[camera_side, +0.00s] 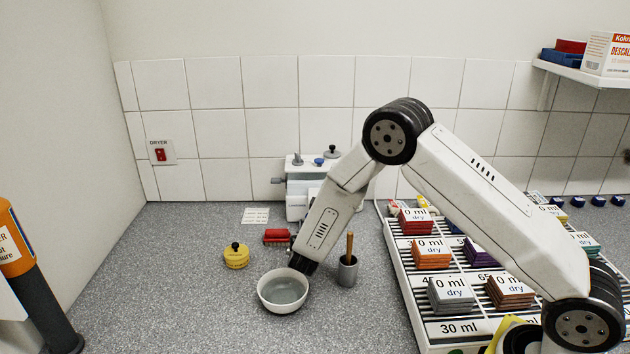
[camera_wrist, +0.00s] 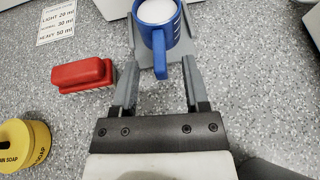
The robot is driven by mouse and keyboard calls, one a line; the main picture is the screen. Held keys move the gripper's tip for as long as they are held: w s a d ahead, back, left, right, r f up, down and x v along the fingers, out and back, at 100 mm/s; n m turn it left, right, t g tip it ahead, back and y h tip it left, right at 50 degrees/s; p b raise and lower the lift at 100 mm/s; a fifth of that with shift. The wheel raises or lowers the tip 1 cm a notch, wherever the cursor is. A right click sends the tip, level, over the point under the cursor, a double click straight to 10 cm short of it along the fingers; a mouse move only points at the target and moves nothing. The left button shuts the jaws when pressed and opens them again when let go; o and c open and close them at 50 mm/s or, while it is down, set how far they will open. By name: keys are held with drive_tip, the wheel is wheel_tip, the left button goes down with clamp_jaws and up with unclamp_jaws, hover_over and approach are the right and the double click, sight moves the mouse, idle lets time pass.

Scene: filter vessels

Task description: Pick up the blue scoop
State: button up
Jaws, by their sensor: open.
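The blue scoop (camera_wrist: 160,28) shows at the top of the wrist view. It looks like a blue cup with white contents and pale marks on its side, standing on a grey plate. Its blue handle points toward my gripper (camera_wrist: 160,64). My gripper is open, with one grey finger on each side of the handle in that picture. I cannot tell whether the fingers touch it. In the side view my gripper (camera_side: 302,264) is low behind the white bowl's rim, and its fingertips are hidden. I cannot make out the scoop there; my arm covers part of that area.
A white bowl (camera_side: 283,297) and a grey cup with a wooden handle (camera_side: 347,272) stand close by. A red brush (camera_wrist: 82,75) and yellow soap pot (camera_side: 236,257) lie left.

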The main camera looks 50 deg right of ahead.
drive_tip(key=shift+w+d+f, duration=0.2)
drive_tip(key=shift+w+d, duration=0.1)
drive_tip(key=shift+d, duration=0.1)
clamp_jaws()
